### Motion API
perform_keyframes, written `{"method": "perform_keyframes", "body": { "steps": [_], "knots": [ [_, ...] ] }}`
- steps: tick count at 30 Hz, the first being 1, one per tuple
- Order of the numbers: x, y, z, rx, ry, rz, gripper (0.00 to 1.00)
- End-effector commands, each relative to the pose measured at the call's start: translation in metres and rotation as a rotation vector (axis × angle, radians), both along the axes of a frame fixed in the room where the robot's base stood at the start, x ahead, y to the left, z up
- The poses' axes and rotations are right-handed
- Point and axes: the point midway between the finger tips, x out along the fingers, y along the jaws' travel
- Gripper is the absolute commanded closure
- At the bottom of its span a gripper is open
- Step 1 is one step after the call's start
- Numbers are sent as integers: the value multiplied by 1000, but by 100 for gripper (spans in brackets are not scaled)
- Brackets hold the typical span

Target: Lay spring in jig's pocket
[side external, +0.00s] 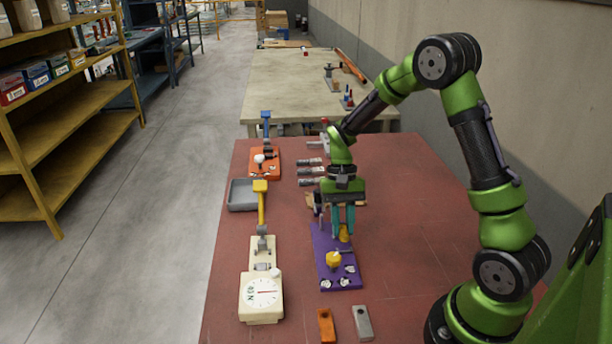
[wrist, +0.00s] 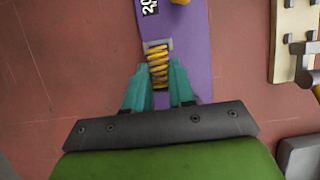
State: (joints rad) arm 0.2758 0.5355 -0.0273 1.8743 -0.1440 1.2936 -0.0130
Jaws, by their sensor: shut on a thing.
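The purple jig (side external: 342,270) lies on the red table, and its plate also shows in the wrist view (wrist: 189,30). My gripper (side external: 343,222) points down over the far part of the jig. In the wrist view its teal fingers (wrist: 159,72) are shut on the yellow coil spring (wrist: 158,62), one on each side. The spring's upper end in that view is at a grey bracket-like pocket (wrist: 151,43) on the jig. I cannot tell whether the spring touches the pocket floor or is just above it. In the side view a bit of yellow shows by the fingertips.
A yellow knob (side external: 333,259) stands on the jig nearer the camera. A cream scale fixture (side external: 262,285) with a yellow lever is to the left. A grey tray (side external: 243,196) and an orange fixture (side external: 264,163) stand behind. Orange (side external: 326,325) and grey (side external: 362,322) blocks lie in front.

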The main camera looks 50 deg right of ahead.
Motion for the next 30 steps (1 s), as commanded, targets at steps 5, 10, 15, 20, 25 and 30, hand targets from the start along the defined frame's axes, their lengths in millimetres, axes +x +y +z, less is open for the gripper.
{"method": "perform_keyframes", "body": {
  "steps": [5, 10, 15, 20, 25, 30],
  "knots": [
    [0, 0, 0, 0, 0, 0, 100],
    [0, 0, 0, 0, 0, 0, 100],
    [0, 0, 0, 0, 0, 0, 100],
    [0, 0, -3, 0, 0, 0, 100],
    [0, 0, -7, 1, 1, 0, 100],
    [0, 0, -12, 0, 1, 0, 100]
  ]
}}
